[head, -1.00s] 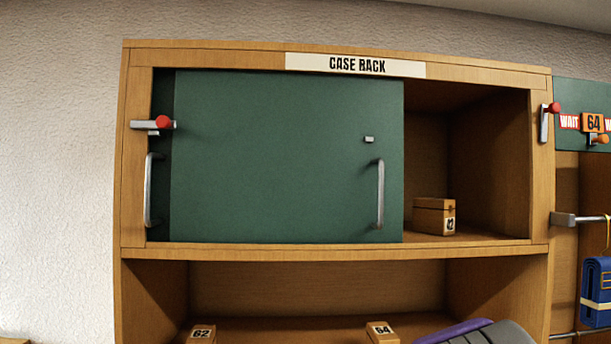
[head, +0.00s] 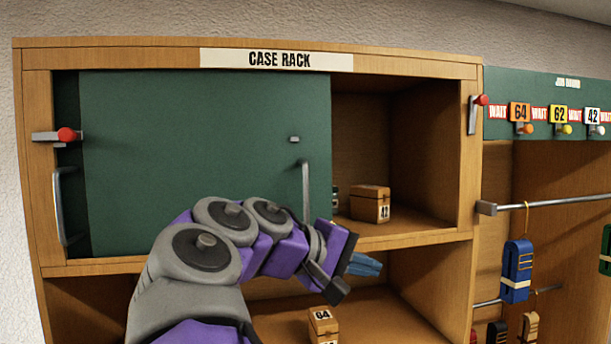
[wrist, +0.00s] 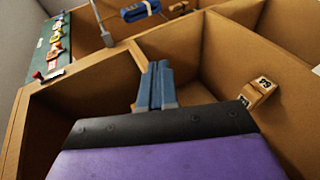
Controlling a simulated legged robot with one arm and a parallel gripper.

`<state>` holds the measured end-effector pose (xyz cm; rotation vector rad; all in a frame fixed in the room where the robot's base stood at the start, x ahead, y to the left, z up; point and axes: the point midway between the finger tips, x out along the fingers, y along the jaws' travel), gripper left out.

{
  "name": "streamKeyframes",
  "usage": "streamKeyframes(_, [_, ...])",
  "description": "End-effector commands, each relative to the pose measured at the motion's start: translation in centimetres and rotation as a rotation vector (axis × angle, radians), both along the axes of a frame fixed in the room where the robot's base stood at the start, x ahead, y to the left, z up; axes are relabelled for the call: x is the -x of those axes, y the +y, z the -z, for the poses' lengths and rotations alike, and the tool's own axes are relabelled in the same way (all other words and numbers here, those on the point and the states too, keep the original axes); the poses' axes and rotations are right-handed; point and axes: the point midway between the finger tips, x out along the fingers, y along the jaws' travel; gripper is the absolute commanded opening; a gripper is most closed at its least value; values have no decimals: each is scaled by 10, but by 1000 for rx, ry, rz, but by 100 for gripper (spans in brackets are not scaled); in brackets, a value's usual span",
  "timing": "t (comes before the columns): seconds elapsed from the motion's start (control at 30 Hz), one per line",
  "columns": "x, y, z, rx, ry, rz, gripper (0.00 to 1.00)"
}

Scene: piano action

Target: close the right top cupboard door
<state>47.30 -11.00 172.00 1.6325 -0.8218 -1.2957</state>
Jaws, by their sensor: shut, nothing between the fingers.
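The case rack's top cupboard has a green sliding door (head: 190,150) across its left and middle part, with a grey vertical handle (head: 306,185) near its right edge. A darker green strip (head: 67,115) with another handle (head: 62,208) shows behind it at the left. The right part of the cupboard stands open. My gripper (head: 365,266) is just right of and below the door's handle, in front of the rack near the cupboard's bottom edge. In the wrist view its blue fingers (wrist: 155,86) are together and hold nothing. My arm covers the door's lower right corner.
A wooden box (head: 370,203) marked 42 sits inside the open right part. A box (head: 323,322) marked 64 is on the shelf below. Red-tipped latches (head: 66,135) (head: 478,103) sit on both side posts. A rail (head: 550,203) with a hanging blue case (head: 518,270) is at the right.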

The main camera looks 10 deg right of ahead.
Motion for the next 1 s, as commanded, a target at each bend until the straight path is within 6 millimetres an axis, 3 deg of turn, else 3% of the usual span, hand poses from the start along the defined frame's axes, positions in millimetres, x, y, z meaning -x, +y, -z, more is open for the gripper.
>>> streamKeyframes(0.03, [-15, 31, -26, 66, -11, -46, 0])
streamKeyframes(0.2, [-49, 131, -74, 250, -44, -186, 0])
streamKeyframes(0.33, [-61, 173, -95, 331, -70, -270, 0])
streamKeyframes(0.47, [-66, 184, -107, 371, -88, -317, 0])
streamKeyframes(0.7, [-67, 156, -110, 351, -106, -326, 0])
streamKeyframes(1.0, [-105, 155, -105, 393, -90, -337, 0])
